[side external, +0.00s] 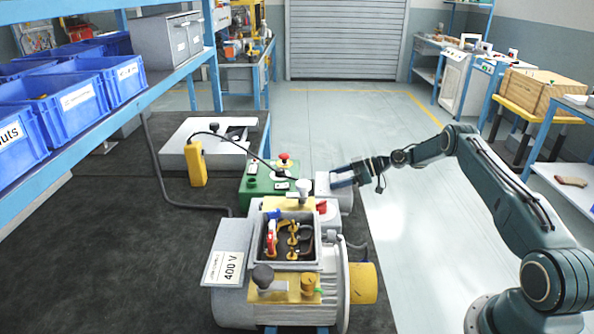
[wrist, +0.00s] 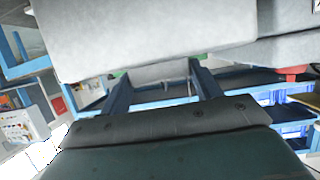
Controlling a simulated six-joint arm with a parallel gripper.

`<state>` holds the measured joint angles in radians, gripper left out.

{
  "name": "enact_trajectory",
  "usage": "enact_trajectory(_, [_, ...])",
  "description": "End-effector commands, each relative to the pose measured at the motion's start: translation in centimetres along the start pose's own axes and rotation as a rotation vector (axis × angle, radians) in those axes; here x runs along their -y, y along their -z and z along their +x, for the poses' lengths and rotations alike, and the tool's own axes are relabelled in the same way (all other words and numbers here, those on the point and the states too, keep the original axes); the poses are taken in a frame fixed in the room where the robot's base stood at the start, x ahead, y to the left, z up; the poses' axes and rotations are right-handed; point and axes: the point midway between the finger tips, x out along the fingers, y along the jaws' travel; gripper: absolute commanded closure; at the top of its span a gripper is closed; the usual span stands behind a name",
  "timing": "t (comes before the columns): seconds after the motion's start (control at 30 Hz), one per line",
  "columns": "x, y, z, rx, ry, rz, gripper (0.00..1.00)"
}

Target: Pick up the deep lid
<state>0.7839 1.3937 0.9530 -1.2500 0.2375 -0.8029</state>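A light grey box-shaped part (side external: 340,199), which looks like the deep lid, sits beside the green control box at the bench's right edge. My gripper (side external: 342,179) reaches it from the right, its dark fingers overlapping the part in this view. In the wrist view a large grey surface (wrist: 150,30) fills the top, close to the camera. The two fingers of my gripper (wrist: 158,80) stand apart there, with a narrower grey piece (wrist: 160,72) between their tips. I cannot tell whether they press on it. The motor (side external: 335,270) has an open terminal box in front.
The green control box (side external: 257,187) with a red button is left of my gripper. A flat pale case (side external: 215,158) and yellow handheld unit (side external: 196,164) lie farther back on the dark mat (side external: 110,260). Blue bins (side external: 62,105) line the left shelf. Floor right of the bench is clear.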

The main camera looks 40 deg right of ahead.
Motion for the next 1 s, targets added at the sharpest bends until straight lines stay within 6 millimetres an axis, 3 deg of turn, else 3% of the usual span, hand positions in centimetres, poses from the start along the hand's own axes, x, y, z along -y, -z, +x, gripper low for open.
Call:
enact_trajectory(0.03, [0.0,0.0,0.0,0.000,0.001,0.000,0.52])
enact_trajectory(0.1, [0.0,0.0,0.0,0.000,0.001,0.000,0.65])
enact_trajectory(0.57, [0.0,0.7,-0.3,-0.001,0.000,-0.002,0.65])
enact_trajectory(0.77, [0.0,2.5,-1.0,-0.002,0.000,-0.003,0.65])
enact_trajectory(1.0, [-0.1,6.3,-2.6,-0.001,-0.001,-0.005,0.65])
